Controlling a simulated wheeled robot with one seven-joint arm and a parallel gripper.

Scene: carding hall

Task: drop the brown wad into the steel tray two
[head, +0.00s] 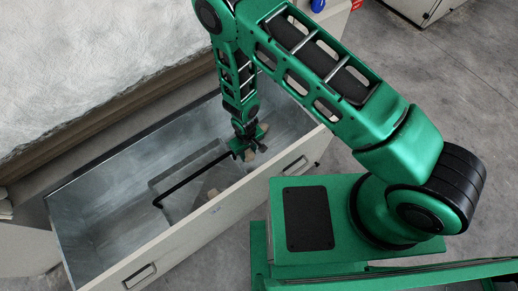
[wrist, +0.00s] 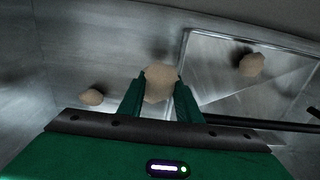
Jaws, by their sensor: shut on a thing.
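My gripper (head: 243,146) is down inside a long metal-lined drawer. In the wrist view my gripper (wrist: 160,95) is shut on a brown wad (wrist: 160,84), held between the two green fingers. A square, shallow steel tray (head: 168,212) lies on the drawer floor, left of my gripper in the head view. The tray (wrist: 188,62) is at the right in the wrist view, with a second brown wad (wrist: 251,65) in it. A third wad (wrist: 92,97) lies outside the tray on the bare metal. I cannot read any number on the tray.
A thin black bar (head: 190,180) runs from near my gripper over the tray. The drawer's pale front wall (head: 170,250) stands near my base. White fibre (head: 80,60) lies behind the drawer. The drawer's left end (head: 90,215) is clear.

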